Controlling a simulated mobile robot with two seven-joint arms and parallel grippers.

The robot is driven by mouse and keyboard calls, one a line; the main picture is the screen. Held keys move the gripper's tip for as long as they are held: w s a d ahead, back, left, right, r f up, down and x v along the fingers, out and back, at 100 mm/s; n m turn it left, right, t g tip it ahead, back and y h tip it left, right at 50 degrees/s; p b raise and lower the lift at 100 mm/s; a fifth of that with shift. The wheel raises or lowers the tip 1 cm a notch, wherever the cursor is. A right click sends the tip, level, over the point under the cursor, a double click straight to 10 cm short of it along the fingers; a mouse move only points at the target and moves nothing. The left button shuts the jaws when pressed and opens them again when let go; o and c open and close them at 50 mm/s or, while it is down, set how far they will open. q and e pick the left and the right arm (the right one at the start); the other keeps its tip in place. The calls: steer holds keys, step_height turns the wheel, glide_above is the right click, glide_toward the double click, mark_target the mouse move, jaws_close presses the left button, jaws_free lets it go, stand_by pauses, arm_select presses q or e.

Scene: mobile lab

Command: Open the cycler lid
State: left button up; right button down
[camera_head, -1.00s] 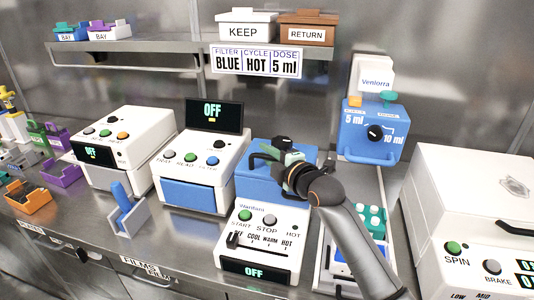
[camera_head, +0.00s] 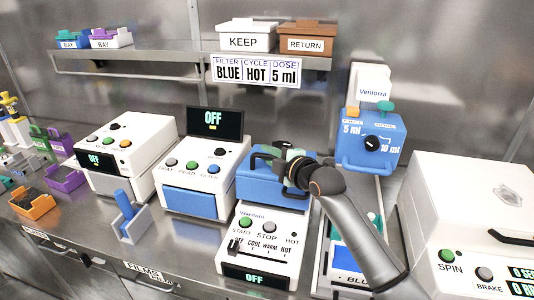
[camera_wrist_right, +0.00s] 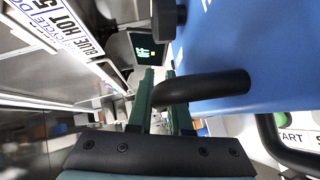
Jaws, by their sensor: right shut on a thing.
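The cycler (camera_head: 262,238) is a white unit with START and STOP buttons, a COOL/WARM/HOT slider and a display reading OFF. Its blue lid (camera_head: 262,192) sits at the back of the unit and looks closed. In the right wrist view, the green fingers stand on either side of this handle, with the blue lid surface close at the right. My wrist hides part of the lid's top and right side. My left gripper is not in view.
A white unit with a blue front (camera_head: 195,175) stands close on the left. The blue Ventorra dispenser (camera_head: 368,140) is at the right, behind my arm. A large white spinner (camera_head: 470,200) stands further right. A shelf (camera_head: 150,62) with bins runs above.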

mark_target(273, 145)
steer(key=w+r+g+p, duration=0.1)
steer(key=r, duration=0.1)
steer(key=w+d+r+m+g+p, duration=0.1)
steer(key=w, duration=0.1)
steer(key=shift+w+d+r, duration=0.1)
steer(key=shift+w+r, duration=0.2)
steer(key=shift+r, duration=0.05)
steer(key=shift+w+d+r+m, duration=0.1)
steer(key=shift+w+r+m, duration=0.05)
steer(key=shift+w+m, duration=0.25)
steer(key=shift+w+d+r+g, duration=0.15)
steer(key=shift+w+d+g, duration=0.05)
steer(key=shift+w+g, duration=0.35)
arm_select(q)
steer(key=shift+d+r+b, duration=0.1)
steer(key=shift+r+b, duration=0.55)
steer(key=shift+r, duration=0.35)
arm_select(e)
steer(key=shift+w+d+r, duration=0.15)
steer(key=shift+w+r, duration=0.05)
steer(key=shift+w, duration=0.2)
steer(key=shift+w+d+r, duration=0.1)
steer(key=shift+w+r, duration=0.1)
steer(key=shift+w, duration=0.2)
